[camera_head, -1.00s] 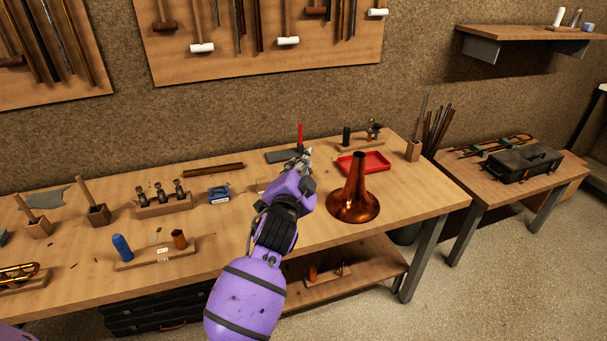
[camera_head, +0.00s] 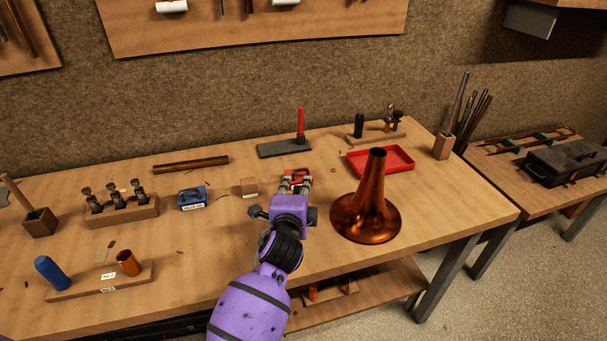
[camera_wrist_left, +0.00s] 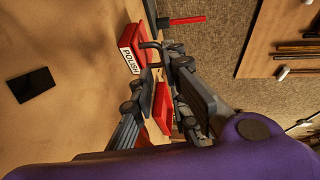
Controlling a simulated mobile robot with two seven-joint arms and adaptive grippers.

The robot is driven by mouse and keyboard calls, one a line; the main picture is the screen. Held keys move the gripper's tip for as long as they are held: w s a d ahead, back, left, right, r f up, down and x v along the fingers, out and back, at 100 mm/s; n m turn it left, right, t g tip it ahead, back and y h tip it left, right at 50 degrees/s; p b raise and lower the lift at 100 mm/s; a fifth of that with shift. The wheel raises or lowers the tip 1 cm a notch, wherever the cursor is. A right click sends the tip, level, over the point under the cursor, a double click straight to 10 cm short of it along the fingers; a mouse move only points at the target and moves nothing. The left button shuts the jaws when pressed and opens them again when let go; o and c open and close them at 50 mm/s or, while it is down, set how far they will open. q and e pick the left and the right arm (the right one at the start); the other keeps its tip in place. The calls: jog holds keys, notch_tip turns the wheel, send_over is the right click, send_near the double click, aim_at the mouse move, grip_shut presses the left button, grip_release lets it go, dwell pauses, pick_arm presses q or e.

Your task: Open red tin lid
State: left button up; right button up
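The red tin (camera_head: 297,174) stands on the workbench, partly hidden by my left gripper. In the left wrist view the red tin (camera_wrist_left: 129,62) shows a white label reading POLISH, with a dark handle-like part near it. My left gripper (camera_head: 296,182) is at the near side of the tin, its two fingers apart and red showing between them. In the wrist view the fingers are spread, and a second red surface (camera_wrist_left: 163,108) shows between them; I cannot tell whether it is part of the tin. Contact with the lid cannot be made out. My right gripper is not in view.
The copper bell (camera_head: 370,208) stands close to the right of my left gripper. A red tray (camera_head: 405,161) lies behind the bell. A red-handled tool on a dark plate (camera_head: 270,150) is behind the tin. A small wooden block (camera_head: 249,187) and a blue tin (camera_head: 192,199) are to the left.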

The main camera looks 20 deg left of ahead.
aim_at(301, 171)
pick_arm(q)
jog(key=x, duration=0.6)
jog(key=shift+w+r, duration=0.1)
jog(key=shift+w, duration=0.3)
jog(key=shift+w+a, duration=0.15)
jog(key=shift+w, duration=0.1)
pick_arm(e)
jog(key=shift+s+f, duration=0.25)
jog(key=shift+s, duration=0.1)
pick_arm(q)
grip_shut()
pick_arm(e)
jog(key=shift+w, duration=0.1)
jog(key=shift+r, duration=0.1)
